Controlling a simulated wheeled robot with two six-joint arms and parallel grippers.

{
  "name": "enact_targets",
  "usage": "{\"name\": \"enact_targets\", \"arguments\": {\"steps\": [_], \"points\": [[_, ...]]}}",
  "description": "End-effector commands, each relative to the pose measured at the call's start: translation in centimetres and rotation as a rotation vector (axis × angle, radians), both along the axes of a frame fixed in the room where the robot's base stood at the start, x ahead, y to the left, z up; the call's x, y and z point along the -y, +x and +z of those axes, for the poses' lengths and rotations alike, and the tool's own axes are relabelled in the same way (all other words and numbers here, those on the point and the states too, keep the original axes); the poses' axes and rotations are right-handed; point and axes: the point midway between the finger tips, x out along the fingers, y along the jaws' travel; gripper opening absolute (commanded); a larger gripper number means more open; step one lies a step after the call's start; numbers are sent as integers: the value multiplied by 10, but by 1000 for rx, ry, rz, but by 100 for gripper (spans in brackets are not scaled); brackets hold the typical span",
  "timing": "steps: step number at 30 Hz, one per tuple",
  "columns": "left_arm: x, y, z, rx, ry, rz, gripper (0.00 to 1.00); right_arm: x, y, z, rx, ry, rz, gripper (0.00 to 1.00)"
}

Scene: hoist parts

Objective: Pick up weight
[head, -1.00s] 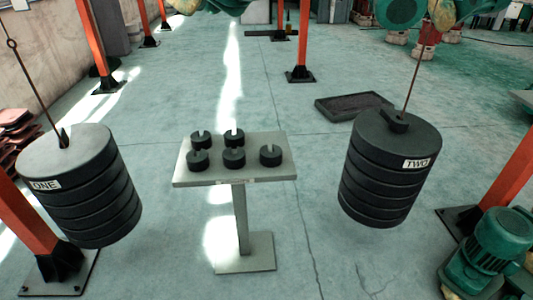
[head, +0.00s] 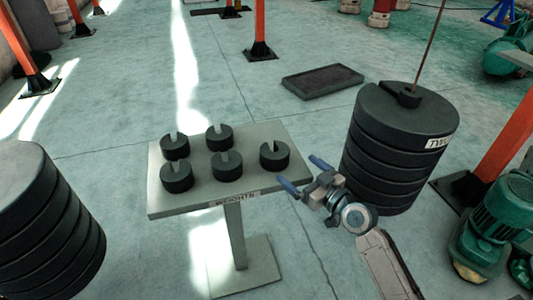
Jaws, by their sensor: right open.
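Several small black slotted weights stand on a grey pedestal table (head: 265,193) marked WEIGHTS. The rightmost weight (head: 274,156) is nearest my right gripper. Others are the front middle weight (head: 227,167), the front left weight (head: 177,178), the back left weight (head: 175,147) and the back middle weight (head: 219,139). My right gripper (head: 303,174) is open, with blue fingertips pointing left, just right of the table's right edge. Nothing is between its fingers. It appears apart from the rightmost weight. My left gripper is not in view.
A large hanging black weight stack (head: 385,160) labelled TWO is behind and right of my right arm. Another large stack (head: 40,225) is at the left edge. A green motor (head: 497,220) stands at the right. A dark tray (head: 322,81) lies on open floor behind.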

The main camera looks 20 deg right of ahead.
Motion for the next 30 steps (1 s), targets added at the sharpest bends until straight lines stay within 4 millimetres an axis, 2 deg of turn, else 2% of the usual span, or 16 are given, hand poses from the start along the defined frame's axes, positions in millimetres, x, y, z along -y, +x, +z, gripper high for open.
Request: {"name": "enact_targets", "arguments": {"steps": [9, 15, 22, 25, 30], "points": [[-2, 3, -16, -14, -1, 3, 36, -20, 42, 4, 3, 5, 1, 100], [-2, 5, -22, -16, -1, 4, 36, -26, 54, 5, 2, 4, 1, 100], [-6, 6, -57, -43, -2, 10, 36, -41, 81, 10, 2, 4, 1, 100], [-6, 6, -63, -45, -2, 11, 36, -45, 91, 8, 2, 3, 0, 100], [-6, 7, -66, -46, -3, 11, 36, -47, 95, 7, 1, 2, 1, 100]]}}
